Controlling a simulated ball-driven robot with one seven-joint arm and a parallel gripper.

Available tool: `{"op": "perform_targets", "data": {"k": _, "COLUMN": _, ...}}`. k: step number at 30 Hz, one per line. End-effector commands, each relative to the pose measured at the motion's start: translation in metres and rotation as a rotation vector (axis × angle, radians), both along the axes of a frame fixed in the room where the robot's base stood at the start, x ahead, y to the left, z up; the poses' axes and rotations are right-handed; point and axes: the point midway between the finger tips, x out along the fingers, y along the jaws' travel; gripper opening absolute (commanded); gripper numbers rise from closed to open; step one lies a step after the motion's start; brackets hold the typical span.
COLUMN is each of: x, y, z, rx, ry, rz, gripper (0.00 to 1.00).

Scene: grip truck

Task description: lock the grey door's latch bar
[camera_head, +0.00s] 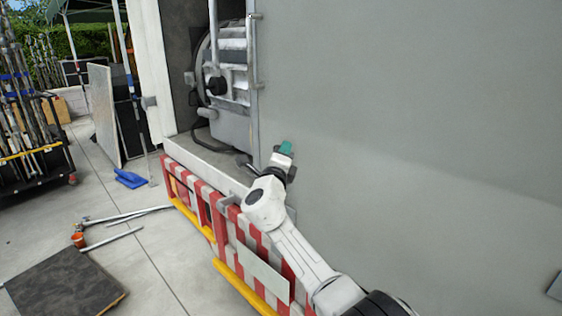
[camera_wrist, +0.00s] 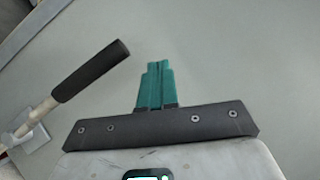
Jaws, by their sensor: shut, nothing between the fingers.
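The grey door (camera_head: 410,110) is a broad flat panel filling the right of the head view. It also forms the background in the wrist view (camera_wrist: 230,60). A metal vertical bar (camera_head: 254,50) runs along its left edge. In the wrist view a lever with a black grip (camera_wrist: 92,70) rises from a small bracket plate (camera_wrist: 36,132) at the left; I take it for the latch bar's handle. My gripper (camera_head: 286,147), with teal fingers, is shut and empty in front of the door's lower left part. In the wrist view its fingers (camera_wrist: 158,68) are right of the black grip, apart from it.
Left of the door edge is an open bay with machinery (camera_head: 228,80). A red-and-white striped barrier (camera_head: 185,190) with yellow edging stands below.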

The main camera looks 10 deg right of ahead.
Motion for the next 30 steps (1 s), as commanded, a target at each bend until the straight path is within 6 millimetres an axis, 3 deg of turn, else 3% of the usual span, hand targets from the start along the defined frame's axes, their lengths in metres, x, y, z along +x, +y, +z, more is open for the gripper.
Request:
{"op": "perform_targets", "data": {"k": 1, "x": -0.001, "y": -0.005, "z": 0.003, "rx": 0.0, "ry": 0.003, "rz": -0.005, "gripper": 0.0}}
{"op": "perform_targets", "data": {"k": 30, "x": -0.092, "y": 0.029, "z": 0.007, "rx": 0.002, "ry": 0.004, "rz": -0.006, "gripper": 0.0}}
